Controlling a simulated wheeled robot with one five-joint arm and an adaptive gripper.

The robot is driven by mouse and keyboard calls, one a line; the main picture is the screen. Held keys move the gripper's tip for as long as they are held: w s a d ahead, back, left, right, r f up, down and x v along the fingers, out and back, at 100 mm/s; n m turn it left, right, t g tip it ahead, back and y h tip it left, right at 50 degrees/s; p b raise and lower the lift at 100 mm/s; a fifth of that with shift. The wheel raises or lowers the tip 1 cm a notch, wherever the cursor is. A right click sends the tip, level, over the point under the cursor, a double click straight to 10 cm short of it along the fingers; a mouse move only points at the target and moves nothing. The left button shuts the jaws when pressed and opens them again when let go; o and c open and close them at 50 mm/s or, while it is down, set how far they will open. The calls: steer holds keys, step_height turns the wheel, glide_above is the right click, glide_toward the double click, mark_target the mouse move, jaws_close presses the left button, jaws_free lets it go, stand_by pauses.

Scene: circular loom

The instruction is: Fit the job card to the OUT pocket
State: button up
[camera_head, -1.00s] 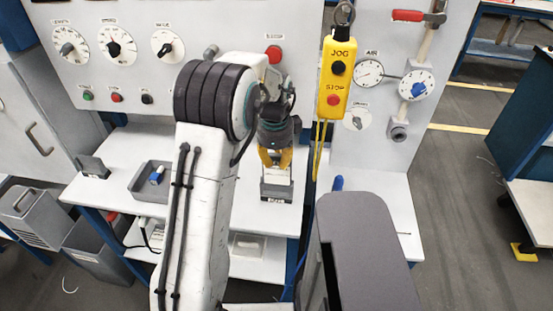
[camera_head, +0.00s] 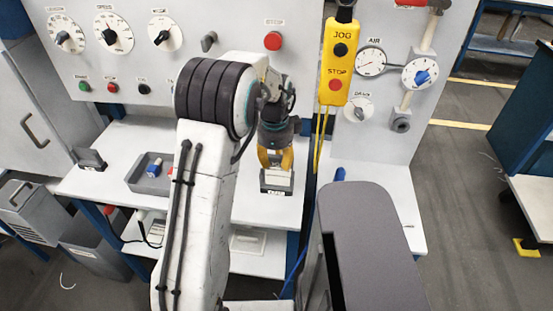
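My gripper (camera_head: 275,161) points down with yellow fingers at a small dark grey pocket (camera_head: 276,184) on the white bench. The pocket has a small label on its front, too small to read. A pale job card (camera_head: 276,168) shows between the fingers at the pocket's top. I cannot tell whether the fingers grip it or how deep it sits. Another dark grey pocket (camera_head: 91,160) stands at the left end of the bench; its label is not readable. I cannot tell which pocket is OUT.
A grey tray (camera_head: 150,176) with a small blue and white item lies left of my arm. The control panel (camera_head: 215,15) rises behind. The bench between the left pocket and tray (camera_head: 118,150) is clear.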

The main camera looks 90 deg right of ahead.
steer(key=shift+o, duration=0.9)
steer(key=shift+r, duration=0.1)
step_height(320, 180, up, 12)
steer(key=a, duration=0.1)
steer(key=shift+w, duration=0.15)
